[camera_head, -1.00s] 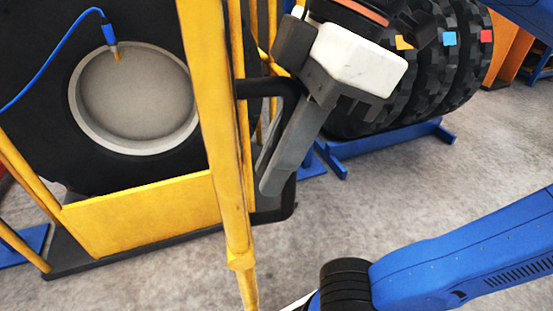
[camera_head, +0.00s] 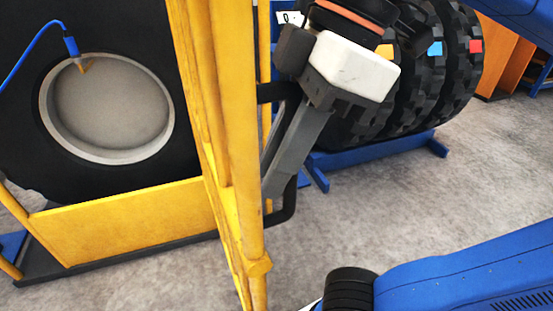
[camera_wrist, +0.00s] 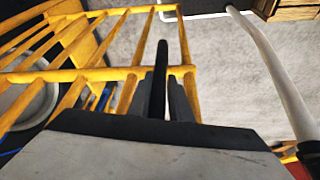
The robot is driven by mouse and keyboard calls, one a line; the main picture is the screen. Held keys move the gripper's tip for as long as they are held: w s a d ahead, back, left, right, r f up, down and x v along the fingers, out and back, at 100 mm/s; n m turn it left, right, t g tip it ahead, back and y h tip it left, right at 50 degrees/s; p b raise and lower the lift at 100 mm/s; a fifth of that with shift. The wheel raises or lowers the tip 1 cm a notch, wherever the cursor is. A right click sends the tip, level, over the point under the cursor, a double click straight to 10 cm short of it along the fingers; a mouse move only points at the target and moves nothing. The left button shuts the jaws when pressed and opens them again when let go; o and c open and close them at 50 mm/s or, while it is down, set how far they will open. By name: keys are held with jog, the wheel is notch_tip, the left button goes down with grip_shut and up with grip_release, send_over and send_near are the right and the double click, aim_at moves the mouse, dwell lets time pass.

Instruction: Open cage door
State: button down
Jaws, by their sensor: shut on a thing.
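The yellow cage door (camera_head: 238,130) shows as upright bars in the middle of the head view. Its yellow bars also show in the wrist view (camera_wrist: 95,75). A black bar handle (camera_head: 291,200) stands out from the door's right side. My gripper (camera_head: 276,185) reaches down to this handle, with its white and grey body above. In the wrist view, the black handle (camera_wrist: 159,75) runs between my two grey fingers, which are shut on it. The head view hides part of the handle behind my fingers.
A large tyre with a grey hub (camera_head: 110,105) and a blue hose (camera_head: 40,50) stands inside the yellow cage frame (camera_head: 130,222). More tyres (camera_head: 440,70) stand on a blue rack (camera_head: 375,148) behind. Grey floor (camera_head: 400,210) is clear at the right.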

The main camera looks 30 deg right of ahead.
jog(key=shift+s+d+f, duration=0.1)
jog(key=shift+s, duration=0.15)
jog(key=c, duration=2)
grip_release()
jog(key=shift+o, duration=1.4)
jog(key=shift+s, duration=0.15)
jog(key=shift+w+r, duration=0.2)
